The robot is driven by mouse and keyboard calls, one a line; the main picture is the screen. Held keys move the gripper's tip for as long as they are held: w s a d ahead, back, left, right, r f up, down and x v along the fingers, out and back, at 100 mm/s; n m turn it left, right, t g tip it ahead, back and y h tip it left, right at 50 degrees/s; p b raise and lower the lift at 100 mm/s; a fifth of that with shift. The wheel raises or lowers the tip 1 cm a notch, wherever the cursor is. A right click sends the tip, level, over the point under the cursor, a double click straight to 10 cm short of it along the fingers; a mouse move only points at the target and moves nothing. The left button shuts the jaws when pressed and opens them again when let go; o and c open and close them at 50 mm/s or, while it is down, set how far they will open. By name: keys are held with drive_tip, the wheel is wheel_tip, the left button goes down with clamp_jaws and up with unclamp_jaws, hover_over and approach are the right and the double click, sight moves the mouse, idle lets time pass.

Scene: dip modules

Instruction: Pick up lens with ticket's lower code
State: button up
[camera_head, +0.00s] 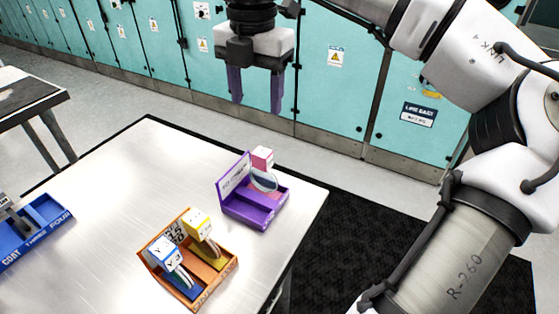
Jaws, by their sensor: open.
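My gripper (256,90) hangs at the top, above and beyond the table, with its two purple fingers apart and nothing between them. An orange tray (219,277) nearer holds a yellow-topped module (197,223) and a white and blue module (164,252) marked with letters. A dark printed card (175,232) stands behind them.
A blue tray (48,236) with lettering on its front sits at the left edge, partly cut off. The table (120,190) is bare between the trays. Teal cabinets (330,90) line the back. My arm fills the right side.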

drive_tip(key=p, duration=0.1)
hover_over(262, 152)
wheel_tip(262, 152, down, 8)
drive_tip(key=shift+a+r, duration=0.1)
drive_tip(key=shift+f+p, duration=1.05)
drive_tip(key=shift+f, duration=1.85)
clamp_jaws()
drive_tip(key=shift+r, duration=0.1)
